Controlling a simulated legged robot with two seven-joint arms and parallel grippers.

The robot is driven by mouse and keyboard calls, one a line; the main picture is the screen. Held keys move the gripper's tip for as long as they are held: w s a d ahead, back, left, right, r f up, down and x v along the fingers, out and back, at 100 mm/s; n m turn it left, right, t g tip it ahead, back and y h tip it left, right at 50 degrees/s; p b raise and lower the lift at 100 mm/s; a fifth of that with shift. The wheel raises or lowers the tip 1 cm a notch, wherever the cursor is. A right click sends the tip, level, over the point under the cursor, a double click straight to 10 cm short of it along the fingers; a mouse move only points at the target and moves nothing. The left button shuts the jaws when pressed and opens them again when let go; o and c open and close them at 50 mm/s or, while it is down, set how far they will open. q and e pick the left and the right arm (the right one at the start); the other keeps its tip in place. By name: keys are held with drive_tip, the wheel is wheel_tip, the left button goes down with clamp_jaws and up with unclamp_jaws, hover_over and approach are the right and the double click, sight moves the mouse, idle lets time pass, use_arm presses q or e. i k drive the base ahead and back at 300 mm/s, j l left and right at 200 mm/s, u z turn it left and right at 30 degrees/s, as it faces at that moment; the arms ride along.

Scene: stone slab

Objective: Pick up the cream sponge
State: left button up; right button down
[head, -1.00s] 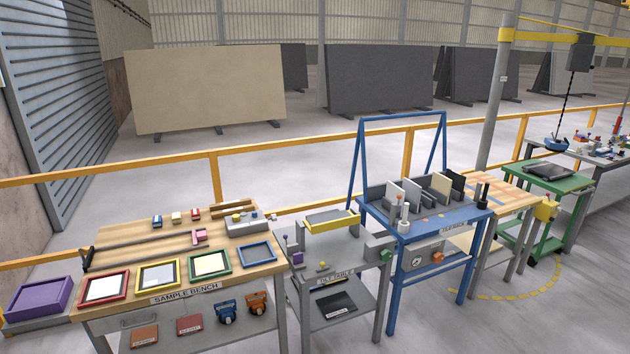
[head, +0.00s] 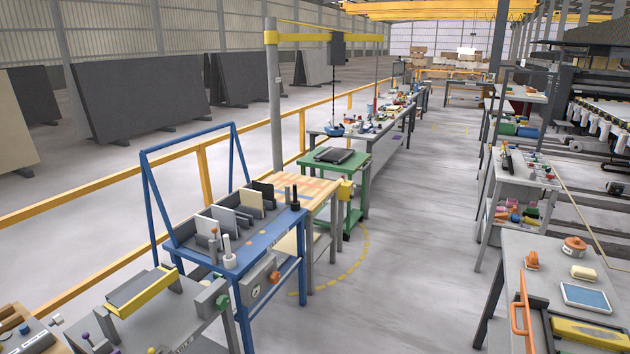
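A small cream block that looks like the cream sponge (head: 583,272) lies on the grey table (head: 520,262) at the lower right of the head view. It sits between a round orange-brown lidded object (head: 574,246) behind it and a blue-and-white tray (head: 585,297) in front of it. Nothing touches it from above. Neither of my grippers shows in the head view.
An orange handle (head: 519,318) and a yellow item (head: 588,333) are near the table's front. A blue rack table (head: 262,245) stands left. The grey floor aisle (head: 410,240) between is clear.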

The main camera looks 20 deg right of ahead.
sight(587, 274)
drive_tip(key=i+z, duration=0.2)
drive_tip(key=z, duration=0.3)
drive_tip(key=i+z, duration=0.2)
drive_tip(key=z, duration=0.3)
drive_tip(key=i+j+z, duration=0.1)
drive_tip(key=z, duration=0.35)
drive_tip(key=i+j+z, duration=0.2)
drive_tip(key=z, duration=0.3)
drive_tip(key=i+j+z, duration=0.2)
drive_tip(key=z, duration=0.3)
drive_tip(key=k+j, duration=0.1)
drive_tip(key=k, duration=0.55)
drive_tip(key=z, duration=0.05)
